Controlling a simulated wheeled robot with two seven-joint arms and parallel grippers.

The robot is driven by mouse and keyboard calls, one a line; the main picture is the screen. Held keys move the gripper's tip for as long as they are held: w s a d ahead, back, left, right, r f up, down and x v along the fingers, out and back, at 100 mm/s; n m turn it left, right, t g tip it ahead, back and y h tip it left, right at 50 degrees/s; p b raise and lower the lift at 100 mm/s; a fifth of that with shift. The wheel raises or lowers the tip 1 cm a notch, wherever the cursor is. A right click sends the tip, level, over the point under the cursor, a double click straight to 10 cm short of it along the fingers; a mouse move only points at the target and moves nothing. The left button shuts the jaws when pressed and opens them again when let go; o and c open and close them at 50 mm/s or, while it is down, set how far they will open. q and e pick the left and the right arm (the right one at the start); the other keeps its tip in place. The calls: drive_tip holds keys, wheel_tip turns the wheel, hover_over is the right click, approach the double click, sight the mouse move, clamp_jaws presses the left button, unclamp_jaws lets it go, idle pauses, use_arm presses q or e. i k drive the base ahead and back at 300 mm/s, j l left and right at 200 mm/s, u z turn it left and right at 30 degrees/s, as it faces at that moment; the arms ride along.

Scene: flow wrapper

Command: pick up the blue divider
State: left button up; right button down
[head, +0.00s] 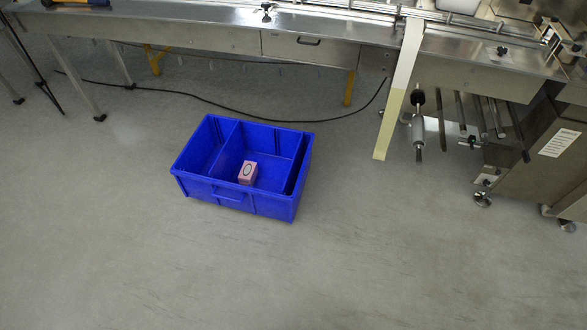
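A blue crate (232,196) stands on the floor, left of the middle of the head view. A blue divider (228,154) stands upright inside it, running from the back wall to the front wall and splitting off a narrower left compartment. It is the same blue as the crate. A small pink box (248,173) with a dark oval mark sits in the larger compartment, right of the divider and near the front wall. A dark narrow gap shows along the crate's right wall; I cannot tell whether a second divider stands there. Neither of my grippers is in view.
A long steel table (205,34) with a drawer runs behind the crate, with yellow legs and a black cable (205,101) on the floor. A pale strip (398,95) hangs down at the right, beside steel machinery (545,150). The floor in front is clear.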

sight(291, 179)
drive_tip(key=i+l+u, duration=0.25)
drive_tip(key=i+l, duration=0.4)
drive_tip(key=i+l+u, duration=0.3)
drive_tip(key=i+l, duration=0.35)
drive_tip(key=l, duration=0.15)
